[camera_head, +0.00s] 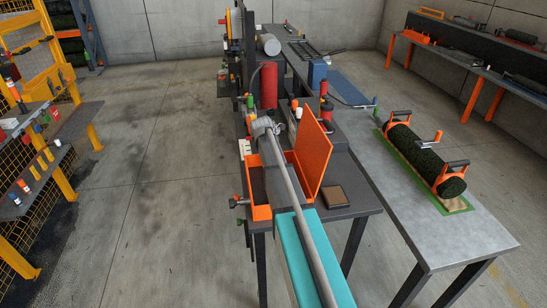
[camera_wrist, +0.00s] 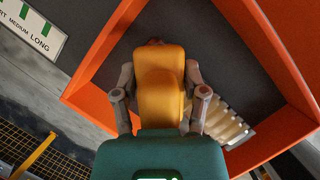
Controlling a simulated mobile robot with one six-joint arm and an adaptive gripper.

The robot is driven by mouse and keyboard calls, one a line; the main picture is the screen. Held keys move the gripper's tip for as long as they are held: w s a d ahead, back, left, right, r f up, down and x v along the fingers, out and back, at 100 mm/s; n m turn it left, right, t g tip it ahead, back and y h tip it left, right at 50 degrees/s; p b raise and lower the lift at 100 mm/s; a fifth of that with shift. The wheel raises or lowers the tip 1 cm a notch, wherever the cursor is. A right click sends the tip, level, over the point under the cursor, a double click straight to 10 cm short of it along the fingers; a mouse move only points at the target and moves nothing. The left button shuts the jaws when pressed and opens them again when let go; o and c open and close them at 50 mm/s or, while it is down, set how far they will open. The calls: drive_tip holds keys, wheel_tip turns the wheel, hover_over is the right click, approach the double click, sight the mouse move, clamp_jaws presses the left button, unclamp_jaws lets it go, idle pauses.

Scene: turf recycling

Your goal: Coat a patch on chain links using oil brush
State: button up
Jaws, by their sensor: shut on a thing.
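My gripper (camera_wrist: 160,92) is shut on a yellow-orange handled thing, likely the oil brush (camera_wrist: 161,65), with a finger on each side of it. The brush's far end is dark and mostly hidden behind the handle. An orange-walled box (camera_wrist: 100,50) with a dark inside lies beyond the gripper in the wrist view. A pale ribbed row of pieces (camera_wrist: 225,122) shows inside it to the right; I cannot tell whether these are the chain links. In the head view my gripper (camera_head: 263,125) is over the bench near the orange box (camera_head: 259,213); the brush cannot be made out there.
An upright orange panel (camera_head: 313,155) and a red cylinder (camera_head: 268,84) stand close to the gripper. A brown block (camera_head: 334,195) lies on the bench. A turf roll (camera_head: 425,157) rests on the right table. A length label (camera_wrist: 35,28) is beside the box. Open floor lies left.

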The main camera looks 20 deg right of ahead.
drive_tip(key=shift+r+p, duration=2.05)
drive_tip(key=shift+r, duration=0.25)
drive_tip(key=shift+r+p, duration=1.5)
